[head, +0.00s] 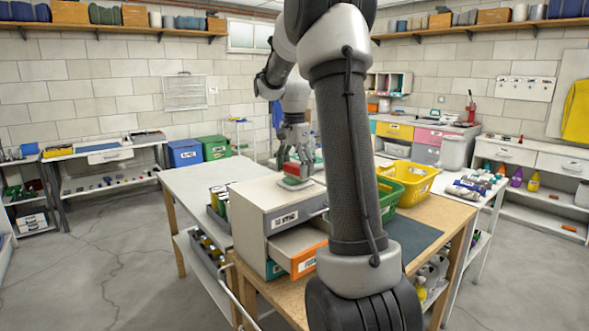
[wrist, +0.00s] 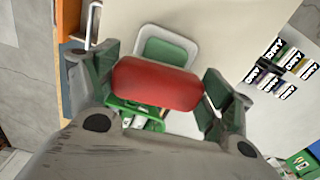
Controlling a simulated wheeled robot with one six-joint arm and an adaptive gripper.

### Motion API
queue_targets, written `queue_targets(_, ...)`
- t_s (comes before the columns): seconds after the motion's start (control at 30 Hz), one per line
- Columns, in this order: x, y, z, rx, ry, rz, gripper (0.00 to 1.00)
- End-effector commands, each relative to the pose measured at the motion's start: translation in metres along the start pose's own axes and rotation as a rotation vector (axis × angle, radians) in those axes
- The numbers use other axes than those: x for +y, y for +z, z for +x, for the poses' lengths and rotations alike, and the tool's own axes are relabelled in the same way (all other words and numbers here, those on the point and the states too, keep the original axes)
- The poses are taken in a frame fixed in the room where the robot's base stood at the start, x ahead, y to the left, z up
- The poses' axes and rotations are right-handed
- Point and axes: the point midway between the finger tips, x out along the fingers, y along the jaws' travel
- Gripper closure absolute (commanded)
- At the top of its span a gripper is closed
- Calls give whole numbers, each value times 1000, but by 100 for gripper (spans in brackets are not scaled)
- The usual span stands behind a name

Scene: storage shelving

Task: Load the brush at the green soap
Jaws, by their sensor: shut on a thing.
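My gripper (head: 293,158) is shut on a red brush (head: 291,170), held above the grey drawer cabinet (head: 250,201). In the wrist view the red brush (wrist: 158,84) lies crosswise between my fingers (wrist: 160,88). The green soap (wrist: 168,50) sits in a white dish (wrist: 190,44) on the cabinet top, just beyond the brush. In the head view the dish (head: 296,184) shows just below the brush. The brush's underside is hidden, so I cannot tell whether it touches the soap.
An orange-fronted drawer (head: 306,259) stands open at the cabinet's front. A yellow bin (head: 411,180) and a green bin (head: 391,197) stand to the right, partly behind my arm. Small dark-labelled containers (wrist: 268,78) stand beside the cabinet. The left tabletop (head: 190,180) is mostly clear.

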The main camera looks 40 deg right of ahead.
Motion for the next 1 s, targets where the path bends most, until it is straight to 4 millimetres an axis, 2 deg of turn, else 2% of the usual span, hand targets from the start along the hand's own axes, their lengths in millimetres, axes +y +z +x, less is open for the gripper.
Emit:
queue_targets(0.47,0,0,1,-2,2,0,38)
queue_targets(1.0,0,0,-45,0,-1,0,38)
